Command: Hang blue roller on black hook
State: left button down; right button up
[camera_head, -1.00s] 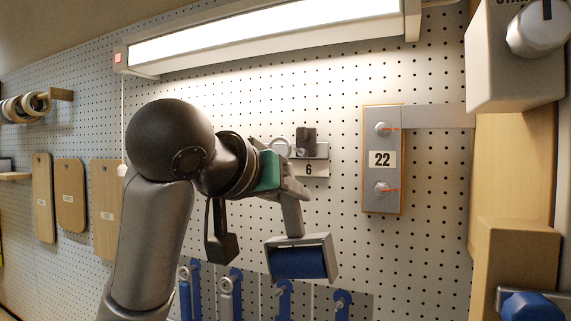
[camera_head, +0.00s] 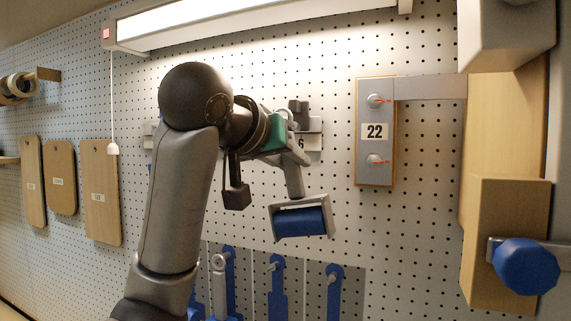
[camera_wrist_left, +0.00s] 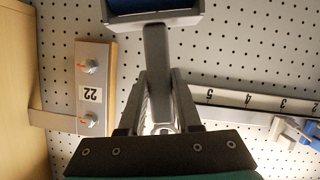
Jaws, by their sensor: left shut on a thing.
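The blue roller (camera_head: 300,222) has a grey frame and a grey handle. My left gripper (camera_head: 288,160) is shut on the handle, and the roller hangs below the fingers in front of the pegboard. In the left wrist view the grey frame (camera_wrist_left: 152,20) and part of the blue roller show at the top edge, with the handle running down between the fingers (camera_wrist_left: 158,110). A black hook-like piece (camera_head: 299,108) sits on the rail by the label 6, just above my gripper and partly hidden by it. The roller is apart from it. My right gripper is not in view.
Panel 22 (camera_head: 375,131) is right of the roller. A wooden block with a blue knob (camera_head: 525,266) juts out at the right. Blue tools (camera_head: 277,287) hang below. A lamp (camera_head: 260,25) is above. The numbered rail (camera_wrist_left: 250,100) shows in the wrist view.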

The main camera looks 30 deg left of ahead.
pick_arm(q)
jog(key=shift+r+p+x, duration=0.15)
jog(key=shift+x, duration=0.85)
jog(key=shift+r+p+x, duration=0.1)
jog(key=shift+p+x, duration=0.05)
jog(key=shift+x, duration=0.8)
jog(key=shift+w+a, duration=0.15)
jog(key=shift+a, duration=0.05)
jog(key=c, duration=0.6)
grip_release()
jog(key=shift+o, duration=0.4)
jog(key=shift+f, duration=0.1)
